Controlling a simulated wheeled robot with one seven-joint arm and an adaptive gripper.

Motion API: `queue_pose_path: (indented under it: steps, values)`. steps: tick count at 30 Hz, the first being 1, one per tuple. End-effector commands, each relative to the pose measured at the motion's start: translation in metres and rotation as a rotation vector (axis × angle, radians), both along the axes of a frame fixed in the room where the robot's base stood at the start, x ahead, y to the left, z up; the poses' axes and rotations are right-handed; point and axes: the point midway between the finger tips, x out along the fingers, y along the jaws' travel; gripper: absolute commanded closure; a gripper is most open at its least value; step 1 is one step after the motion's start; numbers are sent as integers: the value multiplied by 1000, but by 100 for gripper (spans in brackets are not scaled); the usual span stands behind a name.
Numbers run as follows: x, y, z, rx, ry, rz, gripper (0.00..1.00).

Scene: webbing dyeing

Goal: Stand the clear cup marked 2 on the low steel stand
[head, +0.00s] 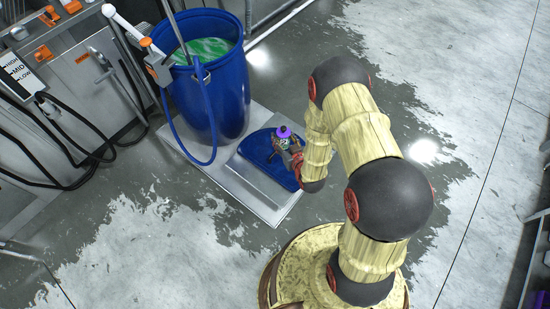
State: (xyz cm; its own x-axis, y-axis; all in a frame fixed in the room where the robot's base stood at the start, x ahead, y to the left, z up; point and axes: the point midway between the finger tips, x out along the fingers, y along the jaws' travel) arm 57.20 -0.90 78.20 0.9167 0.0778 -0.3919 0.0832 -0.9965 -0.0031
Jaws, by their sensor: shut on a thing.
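My gripper (281,149) is shut on a small purple thing (284,132) at the middle of the head view. Its purple part shows above the fingers. It may be the clear cup, but the fingers hide much of it and no mark 2 can be read. From this angle my gripper appears over the blue half-round piece (258,149); the height between them cannot be told. A low, flat steel-grey platform (228,189) lies below and to the left, and it may be the low steel stand.
A blue barrel (222,100) with green liquid stands on the platform behind my gripper, with a blue hose (178,127) hanging at its side. Grey machine cabinets (90,85) with black hoses stand at left. Wet concrete floor (150,250) is open in front.

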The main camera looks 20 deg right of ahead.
Motion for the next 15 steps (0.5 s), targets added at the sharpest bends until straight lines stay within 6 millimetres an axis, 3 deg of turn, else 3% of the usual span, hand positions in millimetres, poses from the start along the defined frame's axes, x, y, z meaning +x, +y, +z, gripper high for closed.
queue_pose_path:
  steps: [1, 6, 15]
  values:
    - [8, -6, -19, 2, 4, 10, 90]
    - [30, -20, -66, 4, 7, 67, 90]
    - [50, -50, -158, 8, 10, 167, 90]
